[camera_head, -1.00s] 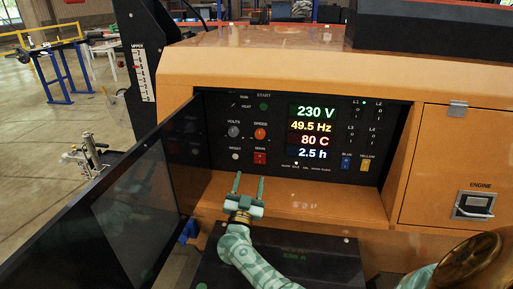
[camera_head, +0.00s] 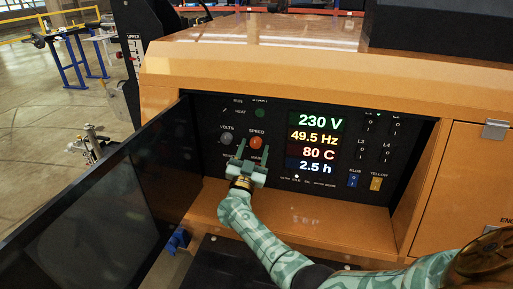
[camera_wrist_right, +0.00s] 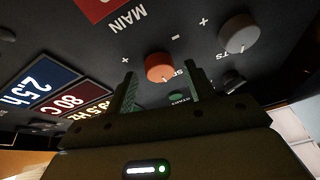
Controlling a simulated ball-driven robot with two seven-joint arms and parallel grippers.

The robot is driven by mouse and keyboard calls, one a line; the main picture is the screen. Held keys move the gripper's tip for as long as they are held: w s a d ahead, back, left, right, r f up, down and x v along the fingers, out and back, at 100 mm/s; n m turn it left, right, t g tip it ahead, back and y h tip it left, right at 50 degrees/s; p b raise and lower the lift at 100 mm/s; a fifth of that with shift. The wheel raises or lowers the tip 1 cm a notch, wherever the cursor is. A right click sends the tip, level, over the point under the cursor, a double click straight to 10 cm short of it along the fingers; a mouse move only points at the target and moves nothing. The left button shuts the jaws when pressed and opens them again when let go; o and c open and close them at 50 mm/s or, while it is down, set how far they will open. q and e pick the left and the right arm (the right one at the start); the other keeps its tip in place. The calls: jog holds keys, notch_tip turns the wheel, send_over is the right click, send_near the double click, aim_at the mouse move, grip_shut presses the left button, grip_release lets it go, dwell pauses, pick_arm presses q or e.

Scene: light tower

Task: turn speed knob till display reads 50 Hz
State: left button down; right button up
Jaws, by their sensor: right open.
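The orange speed knob (camera_head: 256,142) sits on the black control panel, right of the grey volts knob (camera_head: 226,139). The display (camera_head: 313,143) reads 230 V, 49.5 Hz, 80 C and 2.5 h. My right gripper (camera_head: 253,147) is open and empty, just in front of the speed knob. In the right wrist view the speed knob (camera_wrist_right: 158,66) shows between and slightly beyond the two fingertips, with no contact visible. The grey volts knob (camera_wrist_right: 238,34) is outside the fingers there. My left gripper is not in view.
An open dark door (camera_head: 95,220) stands left of the panel recess. An orange ledge (camera_head: 320,228) runs below the panel. Blue and yellow switches (camera_head: 376,183) sit at the panel's lower right. The red main switch (camera_wrist_right: 100,8) is close by in the wrist view.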

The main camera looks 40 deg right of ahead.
jog(key=shift+c, duration=0.2)
jog(key=c, duration=0.9)
jog(key=m+g+b, duration=0.1)
jog(key=m, duration=0.2)
jog(key=shift+w+a+f+h, duration=0.1)
jog(key=shift+f+h, duration=0.05)
jog(key=shift+h, duration=0.25)
jog(key=shift+m+g+b, duration=0.35)
jog(key=shift+m+g, duration=0.15)
jog(key=shift+m, duration=0.4)
jog(key=shift+r+m, duration=0.2)
jog(key=shift+m, duration=0.4)
jog(key=o, duration=0.9)
jog(key=shift+o, duration=0.2)
